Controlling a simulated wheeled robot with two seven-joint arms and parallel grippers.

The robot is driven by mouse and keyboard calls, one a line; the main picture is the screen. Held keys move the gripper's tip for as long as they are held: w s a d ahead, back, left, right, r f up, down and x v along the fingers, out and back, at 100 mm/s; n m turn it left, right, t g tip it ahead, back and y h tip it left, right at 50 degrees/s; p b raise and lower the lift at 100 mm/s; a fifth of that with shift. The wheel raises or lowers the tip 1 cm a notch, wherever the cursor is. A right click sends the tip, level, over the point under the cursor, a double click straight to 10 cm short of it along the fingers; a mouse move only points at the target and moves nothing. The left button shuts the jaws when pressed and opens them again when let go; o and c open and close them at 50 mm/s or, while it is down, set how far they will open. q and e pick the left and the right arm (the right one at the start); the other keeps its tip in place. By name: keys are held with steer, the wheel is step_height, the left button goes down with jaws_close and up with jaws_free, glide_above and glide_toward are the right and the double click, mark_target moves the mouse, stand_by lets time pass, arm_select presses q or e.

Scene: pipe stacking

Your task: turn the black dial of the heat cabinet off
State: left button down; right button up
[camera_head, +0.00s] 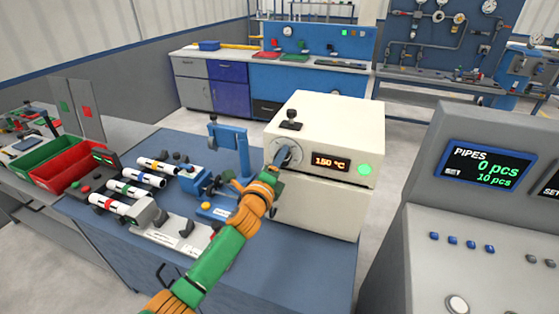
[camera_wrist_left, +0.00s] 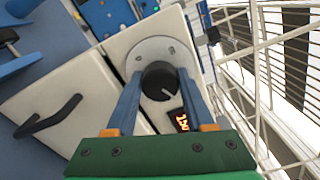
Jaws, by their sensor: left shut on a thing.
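The heat cabinet (camera_head: 325,118) is a cream box on the blue bench. Its display (camera_head: 330,162) reads 150 °C, and a green light (camera_head: 364,169) glows at the right of its front. The black dial (camera_wrist_left: 161,80) sits on a round grey plate (camera_wrist_left: 150,50) and has a white mark on its face. My left gripper (camera_head: 284,154) reaches the dial from the front, with its blue fingers on either side, shut on it. In the head view the gripper mostly hides the dial. My right gripper is not in view.
Several pipes with coloured bands (camera_head: 128,188) lie on the blue bench at left, beside a blue clamp stand (camera_head: 228,140). Green and red bins (camera_head: 85,168) stand further left. A grey console (camera_head: 480,225) with a pipe counter is at right. A dark handle (camera_wrist_left: 48,120) juts from the cabinet.

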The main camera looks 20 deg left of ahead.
arm_select(q)
steer(key=n, duration=0.5)
steer(key=shift+n, duration=0.3)
steer(key=n, duration=0.4)
steer(key=n+p, duration=0.1)
steer(key=n, duration=0.5)
steer(key=shift+r, duration=0.1)
steer(key=n, duration=0.5)
steer(key=shift+d+r, duration=0.1)
steer(key=n+p, duration=0.1)
steer(key=n, duration=0.3)
steer(key=shift+w, duration=0.1)
steer(key=n, duration=0.4)
steer(key=shift+n, duration=0.3)
steer(key=n, duration=0.4)
steer(key=shift+n, duration=1.8)
